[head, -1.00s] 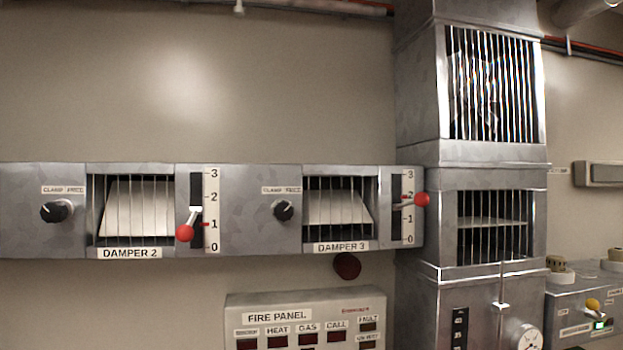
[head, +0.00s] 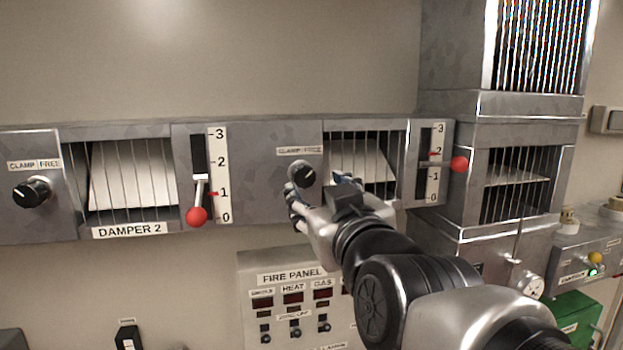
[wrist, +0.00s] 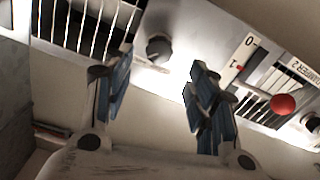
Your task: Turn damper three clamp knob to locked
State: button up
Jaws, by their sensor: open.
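The damper three clamp knob (head: 303,174) is a round black knob on the grey metal panel, under a small CLAMP/FREE label (head: 299,151). Its pointer direction is too small to read surely. My gripper (head: 319,190) is in front of the panel at the knob, its fingers apart and empty. In the wrist view the knob (wrist: 159,48) shows beyond and between the open blue-padded fingers (wrist: 155,85), with no visible contact. My arm hides the DAMPER 3 nameplate.
Damper 2's knob (head: 32,191) and red-ball lever (head: 197,216) are to the left. The damper three grille (head: 362,160) is just right of the knob. The fire panel (head: 290,290) is below. A metal duct column (head: 500,105) stands at the right.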

aim_at(306, 179)
jog(key=p+x, duration=0.2)
jog(key=x, duration=0.8)
jog(key=shift+w, duration=0.1)
jog(key=shift+c, duration=0.6)
jog(key=c, duration=1)
